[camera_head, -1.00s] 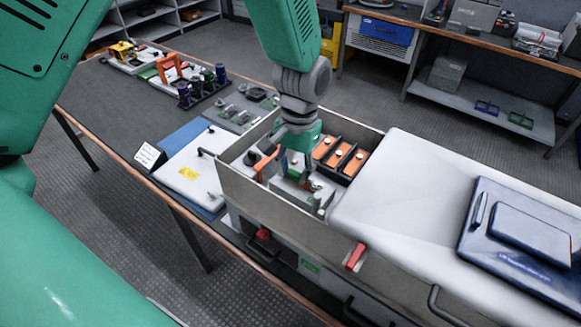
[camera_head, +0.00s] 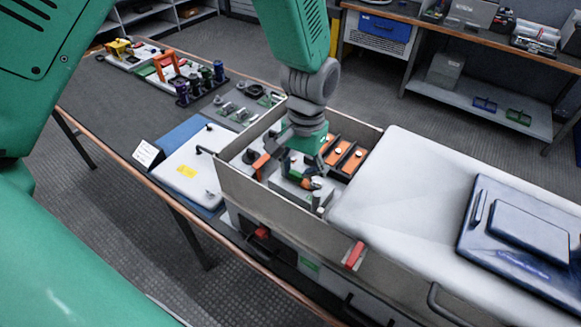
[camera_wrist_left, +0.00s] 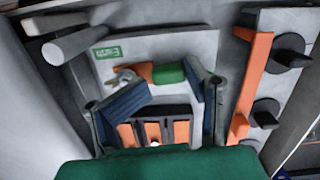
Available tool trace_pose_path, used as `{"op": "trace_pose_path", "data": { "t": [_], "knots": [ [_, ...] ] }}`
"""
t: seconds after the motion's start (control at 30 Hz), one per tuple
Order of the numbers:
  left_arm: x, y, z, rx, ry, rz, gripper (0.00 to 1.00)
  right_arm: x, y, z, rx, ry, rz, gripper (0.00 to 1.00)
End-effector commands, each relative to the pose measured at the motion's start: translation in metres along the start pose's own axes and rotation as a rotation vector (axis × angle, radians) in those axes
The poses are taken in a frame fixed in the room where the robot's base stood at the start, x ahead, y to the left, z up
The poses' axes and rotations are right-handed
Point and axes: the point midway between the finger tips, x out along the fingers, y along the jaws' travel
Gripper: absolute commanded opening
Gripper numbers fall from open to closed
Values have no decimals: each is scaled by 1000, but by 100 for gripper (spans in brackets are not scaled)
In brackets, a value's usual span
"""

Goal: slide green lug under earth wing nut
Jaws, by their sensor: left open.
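In the left wrist view the green lug (camera_wrist_left: 169,73) lies on a pale plate, its orange-copper end pointing left. That end meets a small metal piece, apparently the earth wing nut (camera_wrist_left: 124,77), just below the green Earth label (camera_wrist_left: 108,52). I cannot tell whether the lug's tip is under the nut or only beside it. My left gripper (camera_wrist_left: 162,90) is open, its two blue-padded fingers apart on either side of the lug. In the head view this gripper (camera_head: 298,172) reaches down inside the open box and hides much of the plate. My right gripper is not in view.
The grey box walls (camera_head: 262,184) stand close around the gripper. Orange blocks (camera_head: 343,154) and an orange bar with black knobs (camera_wrist_left: 252,80) flank the plate. A white cover (camera_head: 400,190) lies right, a white panel (camera_head: 192,172) left.

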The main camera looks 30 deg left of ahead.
Motion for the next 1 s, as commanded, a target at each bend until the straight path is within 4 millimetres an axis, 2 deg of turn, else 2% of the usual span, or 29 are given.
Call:
{"op": "trace_pose_path", "data": {
  "t": [0.43,0.73,0.87,1.0],
  "knots": [
    [2,-12,-1,3,0,15,52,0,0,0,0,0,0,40],
    [1,-12,-2,2,-1,9,52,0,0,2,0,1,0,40],
    [-13,-13,-2,2,2,9,52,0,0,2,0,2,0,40],
    [-41,-13,-2,3,6,13,52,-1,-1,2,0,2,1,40]
  ]
}}
